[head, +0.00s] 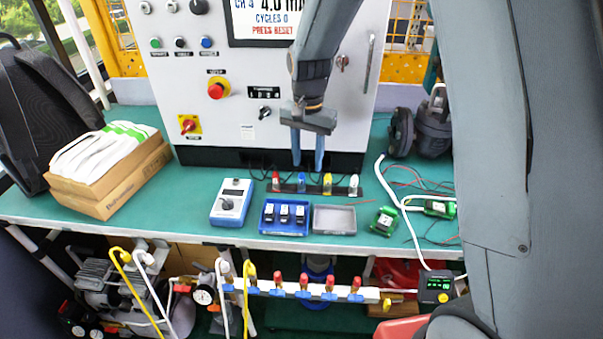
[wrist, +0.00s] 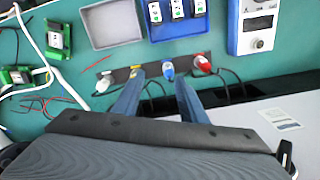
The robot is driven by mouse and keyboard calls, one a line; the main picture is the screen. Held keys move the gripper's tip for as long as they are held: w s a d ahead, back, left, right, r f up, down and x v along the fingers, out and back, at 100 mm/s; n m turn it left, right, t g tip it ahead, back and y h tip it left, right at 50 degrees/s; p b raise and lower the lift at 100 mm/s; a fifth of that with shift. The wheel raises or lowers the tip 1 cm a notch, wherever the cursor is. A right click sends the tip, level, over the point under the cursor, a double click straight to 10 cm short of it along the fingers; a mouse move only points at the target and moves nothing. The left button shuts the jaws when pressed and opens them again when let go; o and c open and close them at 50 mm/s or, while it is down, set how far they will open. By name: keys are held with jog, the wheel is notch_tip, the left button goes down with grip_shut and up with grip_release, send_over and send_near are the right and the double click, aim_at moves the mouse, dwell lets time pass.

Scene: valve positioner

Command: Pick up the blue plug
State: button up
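The blue plug (head: 301,183) stands upright in a dark strip on the green bench, between the red plug (head: 275,181) and the yellow plug (head: 327,184). The white plug (head: 353,185) is at the strip's right end. My gripper (head: 308,166) is open and empty, fingers pointing down, seen above and behind the strip. In the wrist view the blue plug (wrist: 168,70) shows between my gripper's (wrist: 159,77) fingertips, closer to the right one. The left finger partly covers the yellow plug (wrist: 137,70). I see no contact with the blue plug.
The control cabinet (head: 190,110) stands close behind the strip. In front are a blue tray (head: 287,233) with black modules, an empty grey tray (head: 334,232) and a blue handheld meter (head: 231,201). Green modules (head: 384,220) and loose wires lie right. Dark cables run behind the plugs.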

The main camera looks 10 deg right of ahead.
aim_at(301, 173)
jog(key=shift+w+a, duration=0.5)
jog(key=shift+w+a+f+m, duration=0.15)
jog(key=shift+f+m, duration=0.1)
jog(key=shift+m, duration=0.05)
jog(key=shift+a+f+p, duration=0.1)
jog(key=shift+f+p, duration=1.5)
jog(key=shift+f, duration=2.15)
grip_shut()
